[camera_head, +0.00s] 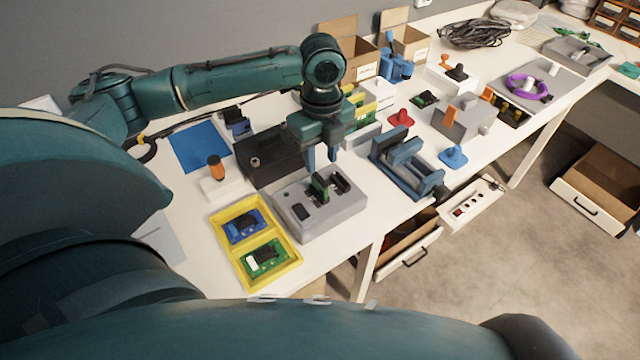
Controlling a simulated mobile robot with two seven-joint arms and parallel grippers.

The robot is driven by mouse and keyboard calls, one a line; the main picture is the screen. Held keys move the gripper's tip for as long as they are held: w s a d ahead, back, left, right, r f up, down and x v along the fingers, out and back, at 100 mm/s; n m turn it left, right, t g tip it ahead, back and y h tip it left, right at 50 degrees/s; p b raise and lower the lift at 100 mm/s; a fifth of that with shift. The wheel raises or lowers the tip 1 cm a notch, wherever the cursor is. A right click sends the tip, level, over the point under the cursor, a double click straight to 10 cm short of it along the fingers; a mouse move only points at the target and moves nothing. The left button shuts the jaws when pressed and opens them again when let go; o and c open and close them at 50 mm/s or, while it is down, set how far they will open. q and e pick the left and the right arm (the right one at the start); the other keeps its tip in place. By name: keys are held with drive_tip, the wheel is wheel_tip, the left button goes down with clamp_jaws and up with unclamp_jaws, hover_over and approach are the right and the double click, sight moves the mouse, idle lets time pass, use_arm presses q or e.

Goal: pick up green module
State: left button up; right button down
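A small green module (320,186) stands upright in the top of a grey box (335,215), next to a black part. A flat green board (266,257) lies in the front compartment of a yellow tray (246,206). A blue board (244,226) lies in the rear compartment. My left gripper (321,160) points down just above the upright green module. Its two blue-grey fingers are apart, with nothing seen between them. I cannot tell whether the fingertips reach the module's sides. My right gripper is out of view.
A black box (268,160) stands behind the grey box, and a blue vise-like fixture (405,165) stands to its right. An orange-handled tool (215,168) stands in a white block at left. The white table's front edge runs close to the grey box.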

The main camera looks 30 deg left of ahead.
sight(319, 177)
use_arm(q)
drive_tip(key=f, duration=0.6)
drive_tip(key=shift+s+f, duration=0.2)
drive_tip(key=shift+s, duration=0.2)
clamp_jaws()
